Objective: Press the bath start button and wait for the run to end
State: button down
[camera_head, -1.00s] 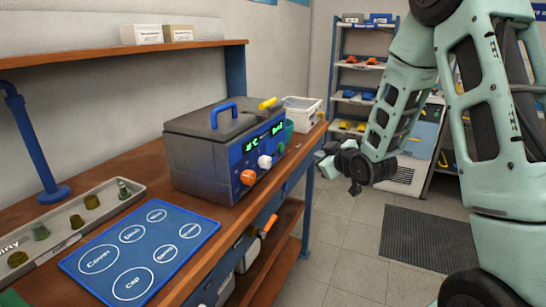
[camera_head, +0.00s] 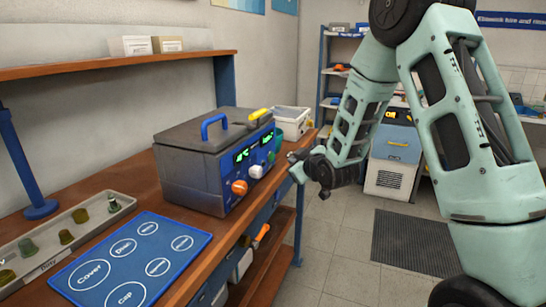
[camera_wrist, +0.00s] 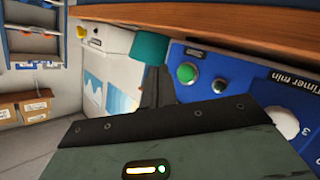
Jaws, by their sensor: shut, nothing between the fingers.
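The bath (camera_head: 187,165) is a dark grey box with a blue lid handle, standing on the bench. Its blue front panel has lit green displays, an orange knob (camera_head: 239,187) and a white knob (camera_head: 256,171). My gripper (camera_head: 295,168) is shut and empty, just right of the panel in the head view. I see no contact with the button. The fingertips are hard to make out.
A blue mat (camera_head: 140,249) with labelled circles and a tray (camera_head: 35,262) of small parts lie on the bench. A yellow-handled item (camera_head: 258,114) is on the bath's lid. A teal container (camera_wrist: 150,48) is near the panel.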

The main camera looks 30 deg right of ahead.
jog(key=shift+w+a, duration=1)
jog(key=shift+w, duration=0.25)
jog(key=shift+b, duration=0.3)
dwell(0.9)
jog(key=shift+w+a, duration=0.25)
jog(key=shift+w, duration=0.1)
jog(key=shift+w+a, duration=0.3)
jog(key=shift+w, duration=0.05)
dwell(0.8)
jog(key=shift+b, duration=0.3)
jog(key=shift+s+d, duration=0.55)
jog(key=shift+s, duration=0.15)
jog(key=shift+s+d+b, duration=0.35)
jog(key=shift+s+d, duration=0.45)
jog(key=shift+s, duration=0.2)
jog(key=shift+s+d+b, duration=0.3)
jog(key=shift+s+d, duration=0.45)
jog(key=shift+s, duration=0.25)
